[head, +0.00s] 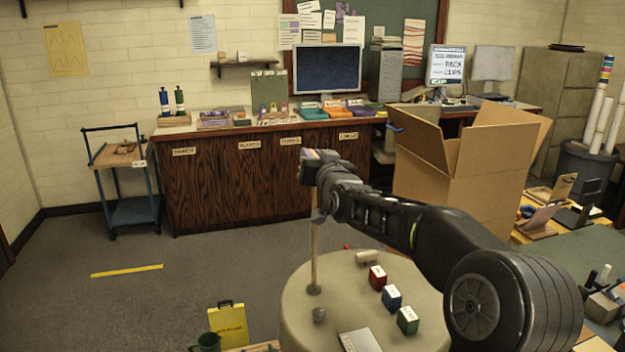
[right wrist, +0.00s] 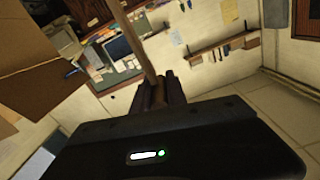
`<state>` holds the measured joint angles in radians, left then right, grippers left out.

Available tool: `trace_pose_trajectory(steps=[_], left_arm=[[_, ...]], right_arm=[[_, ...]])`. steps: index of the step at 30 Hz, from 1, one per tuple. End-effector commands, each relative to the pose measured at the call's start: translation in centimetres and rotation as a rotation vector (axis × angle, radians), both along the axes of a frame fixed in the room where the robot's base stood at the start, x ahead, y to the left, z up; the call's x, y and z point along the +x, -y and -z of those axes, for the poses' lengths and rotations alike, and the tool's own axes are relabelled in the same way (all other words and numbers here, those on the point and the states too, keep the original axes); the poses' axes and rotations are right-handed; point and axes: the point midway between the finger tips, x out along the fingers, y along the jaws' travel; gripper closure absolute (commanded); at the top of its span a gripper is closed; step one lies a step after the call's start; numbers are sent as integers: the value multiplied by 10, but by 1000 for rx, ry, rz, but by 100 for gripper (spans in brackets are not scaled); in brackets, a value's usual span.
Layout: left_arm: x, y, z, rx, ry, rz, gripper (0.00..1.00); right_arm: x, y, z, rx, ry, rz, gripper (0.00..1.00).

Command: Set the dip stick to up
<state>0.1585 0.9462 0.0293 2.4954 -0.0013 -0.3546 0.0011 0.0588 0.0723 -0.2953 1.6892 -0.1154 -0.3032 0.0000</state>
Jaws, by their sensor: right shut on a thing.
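The dip stick (head: 314,245) is a thin pale wooden rod. In the head view it stands about upright, its lower end at a small dark foot (head: 314,290) on the round beige table. My right gripper (head: 315,182) is at the rod's upper end and is shut on it; the fingers are small and partly hidden by my wrist. In the right wrist view the stick (right wrist: 137,48) runs from between the dark fingers (right wrist: 162,90) to the top edge. The stick's very top is hidden. My left gripper is not in view.
The round table (head: 300,325) also bears a grey knob (head: 319,315), red (head: 377,277), blue (head: 392,298) and green (head: 408,320) blocks, and a grey plate (head: 360,340). A large open carton (head: 470,165) stands behind my right arm. The floor at left is mostly clear.

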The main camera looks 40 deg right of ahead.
Motion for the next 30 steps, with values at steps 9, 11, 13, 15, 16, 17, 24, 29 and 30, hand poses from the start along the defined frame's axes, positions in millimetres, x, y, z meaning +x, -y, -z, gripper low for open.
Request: trace_pose_trajectory(steps=[9,11,13,15,16,17,24,29,30], left_arm=[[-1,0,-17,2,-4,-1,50],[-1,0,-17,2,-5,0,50],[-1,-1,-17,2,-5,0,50],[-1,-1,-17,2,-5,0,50],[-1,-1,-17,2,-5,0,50],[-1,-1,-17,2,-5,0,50],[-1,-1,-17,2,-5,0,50],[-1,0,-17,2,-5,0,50],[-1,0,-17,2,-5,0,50]], right_arm=[[0,0,-40,-1,3,0,100],[0,0,-41,-1,2,-1,100],[0,0,-41,-1,2,-1,100],[0,0,-40,-1,2,-1,100],[0,0,-40,-1,3,0,100],[0,0,-40,-1,3,0,100],[0,0,-40,-1,2,0,70],[0,0,-39,0,1,0,60],[0,0,-39,0,1,0,60]])
